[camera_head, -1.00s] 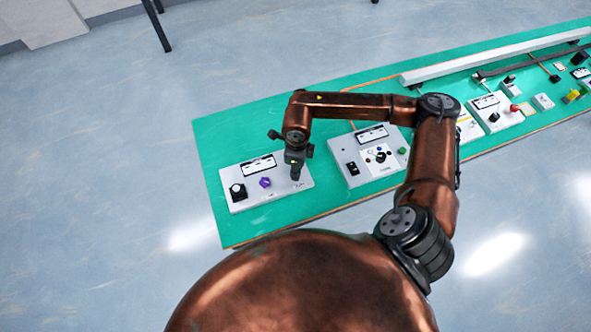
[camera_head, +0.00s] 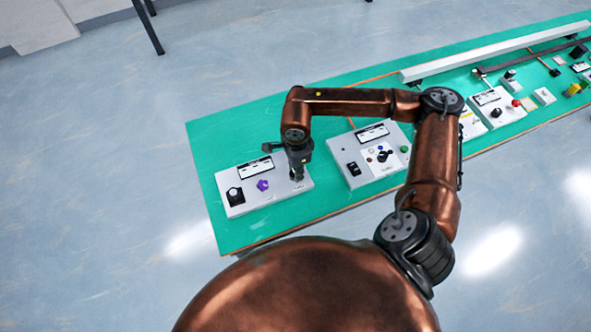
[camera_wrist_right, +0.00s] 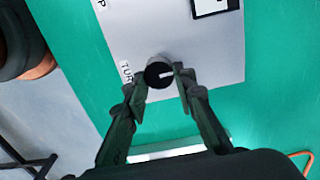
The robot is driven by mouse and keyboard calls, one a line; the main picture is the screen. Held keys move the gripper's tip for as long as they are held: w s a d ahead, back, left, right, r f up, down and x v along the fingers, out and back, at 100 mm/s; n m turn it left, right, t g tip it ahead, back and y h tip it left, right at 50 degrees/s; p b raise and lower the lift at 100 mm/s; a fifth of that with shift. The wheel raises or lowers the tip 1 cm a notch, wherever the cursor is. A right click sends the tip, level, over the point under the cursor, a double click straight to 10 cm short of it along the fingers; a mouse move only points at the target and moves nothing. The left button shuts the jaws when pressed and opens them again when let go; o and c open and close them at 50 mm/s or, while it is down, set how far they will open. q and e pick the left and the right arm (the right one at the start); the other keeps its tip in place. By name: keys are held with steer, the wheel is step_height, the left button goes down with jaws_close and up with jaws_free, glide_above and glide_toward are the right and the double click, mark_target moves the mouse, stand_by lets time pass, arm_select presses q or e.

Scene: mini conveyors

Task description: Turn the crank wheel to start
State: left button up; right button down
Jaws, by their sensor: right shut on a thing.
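A pale control panel (camera_head: 282,194) lies on the green table, with a black knob (camera_head: 234,195) at its left and a purple knob (camera_head: 263,185) near its middle. My right gripper (camera_head: 297,176) points down at the panel's right end. In the right wrist view, my right gripper (camera_wrist_right: 162,80) is shut on a round dark crank knob (camera_wrist_right: 159,74) with a pale line on its top, one finger on each side. In the head view the gripper mostly hides this knob. My left gripper is not in view.
A second panel (camera_head: 345,148) with a black lever and a green button stands to the right. Further right are a panel with a red button (camera_head: 516,103) and a long white conveyor rail (camera_head: 500,50). The green table (camera_head: 215,135) is bare behind the first panel.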

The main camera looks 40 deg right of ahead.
steer(key=shift+w+r, duration=0.1)
steer(key=c, duration=1.6)
jaws_free()
step_height(320, 180, up, 12)
